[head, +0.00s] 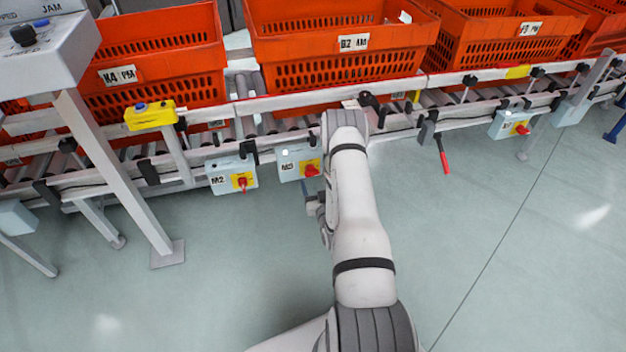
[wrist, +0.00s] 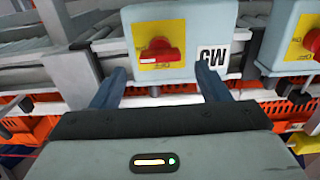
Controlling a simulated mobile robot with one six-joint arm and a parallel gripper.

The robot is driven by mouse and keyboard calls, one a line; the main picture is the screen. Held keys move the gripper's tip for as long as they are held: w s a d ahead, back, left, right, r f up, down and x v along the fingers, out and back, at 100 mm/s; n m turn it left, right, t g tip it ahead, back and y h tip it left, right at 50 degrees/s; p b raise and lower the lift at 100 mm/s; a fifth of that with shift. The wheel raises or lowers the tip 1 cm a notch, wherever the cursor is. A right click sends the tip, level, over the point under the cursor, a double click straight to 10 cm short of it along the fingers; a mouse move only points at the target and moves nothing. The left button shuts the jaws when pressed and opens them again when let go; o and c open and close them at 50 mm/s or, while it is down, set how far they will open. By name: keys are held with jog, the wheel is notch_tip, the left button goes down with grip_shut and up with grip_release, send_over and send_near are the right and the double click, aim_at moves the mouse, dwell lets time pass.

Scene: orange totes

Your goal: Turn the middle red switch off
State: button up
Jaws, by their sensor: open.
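The middle red switch of the three I see is a red rotary knob (head: 311,170) on a yellow plate, on a pale grey box marked M3 (head: 289,166). In the wrist view this knob (wrist: 160,52) faces me upside down, its handle lying roughly level across the picture. My gripper (wrist: 160,82) is open and empty, its two blue-grey fingers pointing at the box and spread on either side of the knob's line. The knob is ahead of the fingers, and I see no contact. In the head view my gripper (head: 314,207) is partly hidden by my arm, just below the M3 box.
The M2 box (head: 219,178) with its red knob (head: 242,187) is close on the left; its neighbouring knob shows in the wrist view (wrist: 313,42). Another switch box (head: 506,125) is far right. A red-handled lever (head: 445,161) hangs right of my arm. Orange totes (head: 340,75) stand on the conveyor.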

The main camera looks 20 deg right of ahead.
aim_at(312, 176)
jog(key=shift+w+d+b, duration=0.2)
jog(key=shift+w+b, duration=0.05)
jog(key=shift+w, duration=0.8)
jog(key=shift+w+d+b, duration=0.15)
jog(key=shift+w+b, duration=0.05)
jog(key=shift+w, duration=0.85)
jog(key=shift+c, duration=0.4)
jog(key=shift+a, duration=0.1)
jog(key=c, duration=0.9)
